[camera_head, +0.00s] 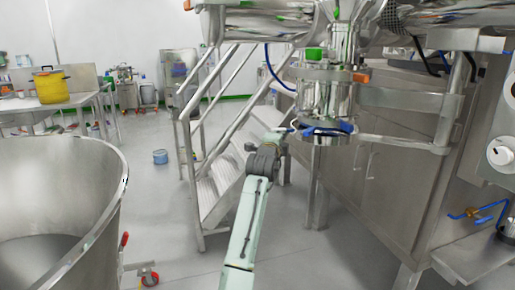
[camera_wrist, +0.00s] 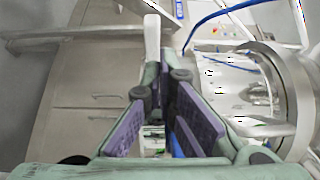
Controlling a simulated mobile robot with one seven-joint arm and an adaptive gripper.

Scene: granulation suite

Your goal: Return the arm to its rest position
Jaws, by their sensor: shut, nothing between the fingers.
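My arm (camera_head: 248,215) reaches up and forward from the bottom middle of the head view. Its far end is close to the left of a steel cylindrical vessel (camera_head: 327,98) with a blue handle (camera_head: 330,128) below. In the wrist view my gripper (camera_wrist: 164,78) shows its purple-padded fingers coming together ahead, shut and empty. A steel cylinder (camera_wrist: 245,90) is close on the gripper's right there; I cannot tell whether they touch. The gripper's fingers are too small to make out in the head view.
Steel stairs (camera_head: 215,150) stand left of my arm, and steel cabinets (camera_head: 375,180) stand right. A large open steel bowl (camera_head: 100,175) fills the lower left. A yellow pot (camera_head: 50,87) stands on a back-left table. A small blue bucket (camera_head: 160,157) sits on open floor.

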